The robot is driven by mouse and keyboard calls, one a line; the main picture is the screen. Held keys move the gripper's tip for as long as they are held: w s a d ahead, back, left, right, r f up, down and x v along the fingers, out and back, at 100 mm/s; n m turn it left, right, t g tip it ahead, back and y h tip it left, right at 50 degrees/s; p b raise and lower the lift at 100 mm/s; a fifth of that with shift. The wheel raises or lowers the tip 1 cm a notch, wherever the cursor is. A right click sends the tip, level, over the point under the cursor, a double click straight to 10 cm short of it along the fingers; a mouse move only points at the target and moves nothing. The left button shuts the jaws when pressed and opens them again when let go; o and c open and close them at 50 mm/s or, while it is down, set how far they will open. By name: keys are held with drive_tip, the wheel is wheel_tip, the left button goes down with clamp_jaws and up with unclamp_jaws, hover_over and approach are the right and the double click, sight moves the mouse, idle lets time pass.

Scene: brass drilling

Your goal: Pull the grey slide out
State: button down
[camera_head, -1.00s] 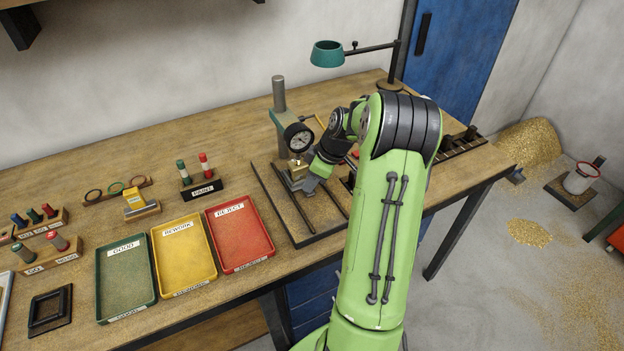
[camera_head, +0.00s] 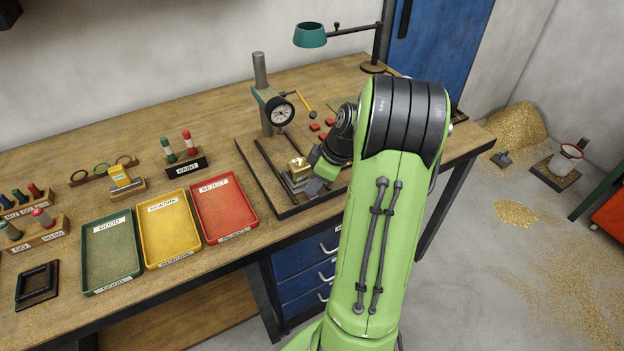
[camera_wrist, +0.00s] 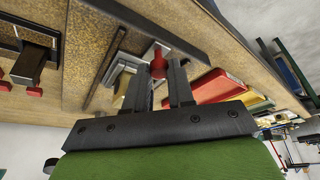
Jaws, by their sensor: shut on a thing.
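The grey slide (camera_head: 291,184) sits on the dark base plate (camera_head: 285,211) of the gauge stand and carries a brass block (camera_head: 299,165). It stands toward the front of the plate, clear of the dial gauge (camera_head: 280,112). My gripper (camera_head: 312,187) is at the slide's front end. In the wrist view my gripper (camera_wrist: 160,72) has its two dark fingers on either side of a red knob (camera_wrist: 157,60), shut on it. The grey slide (camera_wrist: 118,74) shows just beyond the fingers. My arm hides part of the plate's right side.
Red (camera_head: 226,228), yellow (camera_head: 170,247) and green (camera_head: 111,270) trays lie left of the plate. A green lamp (camera_head: 311,36) and several small red blocks (camera_head: 330,122) are behind. The bench's front edge is close to the plate.

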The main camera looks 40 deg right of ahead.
drive_tip(key=shift+s+f, duration=0.1)
drive_tip(key=shift+s, duration=0.05)
drive_tip(key=c, duration=1)
unclamp_jaws()
drive_tip(key=shift+s+a, duration=0.1)
drive_tip(key=shift+s, duration=0.05)
drive_tip(key=shift+r, duration=0.35)
drive_tip(key=p+v, duration=0.5)
drive_tip(key=v, duration=1)
drive_tip(key=shift+r, duration=0.15)
